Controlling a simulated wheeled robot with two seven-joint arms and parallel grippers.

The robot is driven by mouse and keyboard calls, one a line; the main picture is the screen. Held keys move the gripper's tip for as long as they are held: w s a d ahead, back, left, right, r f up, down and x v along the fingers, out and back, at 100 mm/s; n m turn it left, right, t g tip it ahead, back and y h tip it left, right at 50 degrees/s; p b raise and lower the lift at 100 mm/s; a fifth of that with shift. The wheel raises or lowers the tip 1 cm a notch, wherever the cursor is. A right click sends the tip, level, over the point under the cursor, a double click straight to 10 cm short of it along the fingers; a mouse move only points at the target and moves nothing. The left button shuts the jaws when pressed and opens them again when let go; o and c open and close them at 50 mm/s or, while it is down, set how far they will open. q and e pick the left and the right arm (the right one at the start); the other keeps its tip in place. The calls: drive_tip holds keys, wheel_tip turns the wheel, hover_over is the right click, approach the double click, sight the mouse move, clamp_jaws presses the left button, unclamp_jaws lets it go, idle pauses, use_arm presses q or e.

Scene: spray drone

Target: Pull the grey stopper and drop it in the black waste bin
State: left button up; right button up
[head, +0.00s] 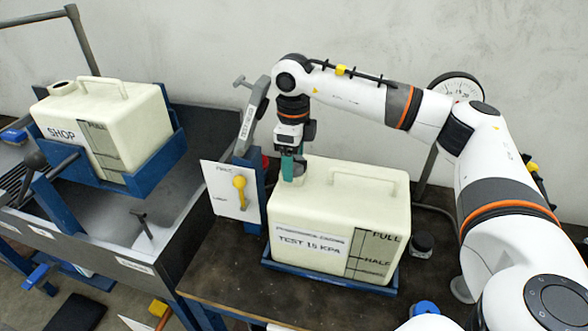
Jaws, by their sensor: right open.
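The cream tank marked TEST 15 KPA (310,238) stands upright in a blue tray (330,282) on the dark bench. My right gripper (292,170) points down at the neck on the tank's back left corner. Its teal fingers are open around or just over the neck; I cannot tell which. I cannot make out the grey stopper; the fingers cover the neck's top. A black shape (75,313) at the bottom left may be the waste bin, but I cannot tell. My left gripper is not in view.
A second cream tank marked SHOP (105,125) sits in a blue cradle at the left. A white panel with a yellow lever (240,188) stands just left of the test tank. A dial gauge (456,86) is behind my right arm. A small dark cylinder (421,243) stands right of the tank.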

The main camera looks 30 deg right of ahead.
idle(0.6)
drive_tip(key=c, duration=1.3)
drive_tip(key=shift+r+p, duration=2.05)
drive_tip(key=shift+r, duration=0.95)
